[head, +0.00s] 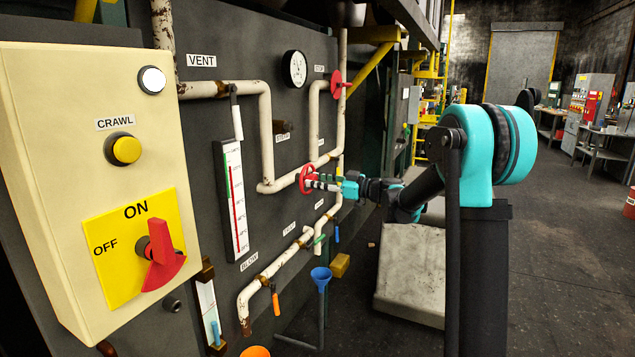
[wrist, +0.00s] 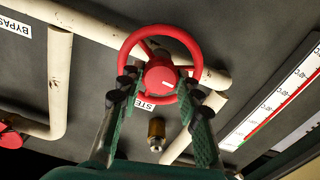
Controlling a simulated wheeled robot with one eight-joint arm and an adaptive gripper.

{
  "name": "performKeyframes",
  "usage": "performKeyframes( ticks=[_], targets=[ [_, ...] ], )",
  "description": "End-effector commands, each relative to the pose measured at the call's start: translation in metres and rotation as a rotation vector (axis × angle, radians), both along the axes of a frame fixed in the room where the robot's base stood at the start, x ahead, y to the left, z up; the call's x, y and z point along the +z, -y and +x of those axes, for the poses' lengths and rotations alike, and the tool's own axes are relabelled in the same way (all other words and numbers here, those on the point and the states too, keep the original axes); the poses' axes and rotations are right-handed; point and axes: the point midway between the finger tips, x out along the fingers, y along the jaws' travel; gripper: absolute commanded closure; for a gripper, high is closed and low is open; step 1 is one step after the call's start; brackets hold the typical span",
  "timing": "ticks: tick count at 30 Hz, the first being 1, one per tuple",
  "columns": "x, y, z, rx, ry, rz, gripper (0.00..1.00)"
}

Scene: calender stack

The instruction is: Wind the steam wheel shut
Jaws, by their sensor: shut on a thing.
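The red steam wheel (head: 304,171) sits on the white pipework in the middle of the dark panel in the head view. My gripper (head: 319,181) reaches the wheel from the right. In the wrist view its two dark green fingers (wrist: 156,88) lie on either side of the hub, across the wheel, and are shut on it.
Another red wheel (head: 336,84) is higher on the pipes. A thermometer scale (head: 235,199) and a cream control box (head: 82,190) stand left. Open floor (head: 560,230) lies right.

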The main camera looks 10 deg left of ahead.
Motion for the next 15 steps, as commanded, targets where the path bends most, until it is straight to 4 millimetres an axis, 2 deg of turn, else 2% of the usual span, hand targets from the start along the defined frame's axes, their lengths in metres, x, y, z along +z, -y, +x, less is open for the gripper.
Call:
performKeyframes(
  ticks=[8, 15],
  targets=[
    [0.0, 0.0, 0.0, 0.0, -0.058, 0.021, 0.95],
    [0.0, 0.0001, 0.0003, 0.0, -0.211, 0.076, 0.95]
  ],
)
